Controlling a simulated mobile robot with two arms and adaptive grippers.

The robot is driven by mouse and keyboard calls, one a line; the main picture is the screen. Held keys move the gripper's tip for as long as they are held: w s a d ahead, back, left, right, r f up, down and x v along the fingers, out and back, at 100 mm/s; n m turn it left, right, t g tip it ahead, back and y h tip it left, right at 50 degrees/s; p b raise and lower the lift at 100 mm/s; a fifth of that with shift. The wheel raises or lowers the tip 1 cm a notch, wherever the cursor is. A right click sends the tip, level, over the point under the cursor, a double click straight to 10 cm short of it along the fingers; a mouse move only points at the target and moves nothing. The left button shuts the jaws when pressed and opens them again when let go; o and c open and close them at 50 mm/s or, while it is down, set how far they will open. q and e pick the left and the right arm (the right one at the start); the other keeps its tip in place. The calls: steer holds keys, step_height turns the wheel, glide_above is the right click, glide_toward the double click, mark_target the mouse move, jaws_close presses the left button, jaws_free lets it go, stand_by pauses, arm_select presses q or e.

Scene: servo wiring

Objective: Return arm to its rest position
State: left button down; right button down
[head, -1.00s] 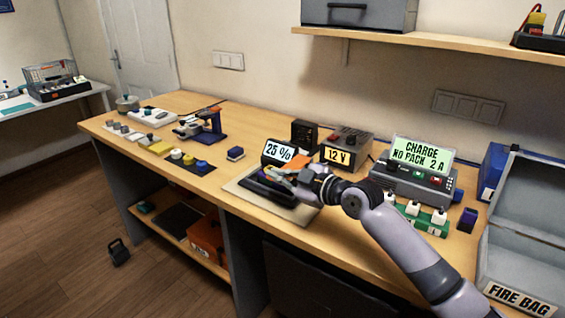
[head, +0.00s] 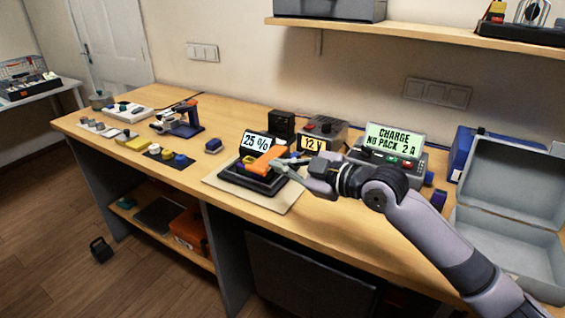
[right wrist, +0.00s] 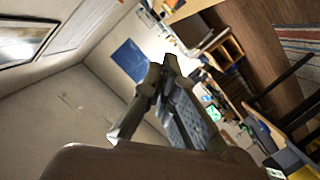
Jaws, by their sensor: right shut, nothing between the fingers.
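My right arm comes in from the lower right in the head view. Its gripper (head: 282,166) is shut and empty, above the right side of a black cradle (head: 262,188) beside the "25 %" display (head: 256,142). An orange piece (head: 265,160) lies in the cradle and its right end is close to my fingertips. I cannot tell whether they touch. The right wrist view shows the shut fingers (right wrist: 163,88) pointing into the room, with nothing between them. My left gripper is not in view.
The charger (head: 393,140) reads "CHARGE NO PACK 2 A". An open grey box (head: 520,165) stands at the right end of the bench. A "12 V" supply (head: 318,137) is behind my gripper. A blue and orange tool stand (head: 184,120) is farther left.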

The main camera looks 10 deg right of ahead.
steer(key=s+d+f+m+g+h, duration=0.1)
steer(key=s+f+m+h, duration=0.15)
steer(key=s+f, duration=0.6)
steer(key=s+f+m+g+h, duration=0.2)
steer(key=s+f+m, duration=0.3)
steer(key=f, duration=0.7)
steer(key=s+d+f+m+g+h, duration=0.2)
steer(key=s+d+f, duration=0.2)
steer(key=s, duration=0.4)
steer(key=s+d+f+m+g+h, duration=0.1)
steer(key=s+d+f+m+h, duration=0.2)
steer(key=s, duration=0.4)
steer(key=s+d+f+m+g+h, duration=0.2)
steer(key=s+d+f, duration=0.2)
steer(key=s+d, duration=0.3)
step_height(320, 180, down, 25)
steer(key=s+a+g+p, duration=0.1)
steer(key=s, duration=0.1)
steer(key=s+d+f+g+p, duration=0.1)
steer(key=s+d+f, duration=0.1)
steer(key=s+f, duration=1.3)
steer(key=shift+s+d, duration=0.35)
steer(key=shift+s, duration=0.6)
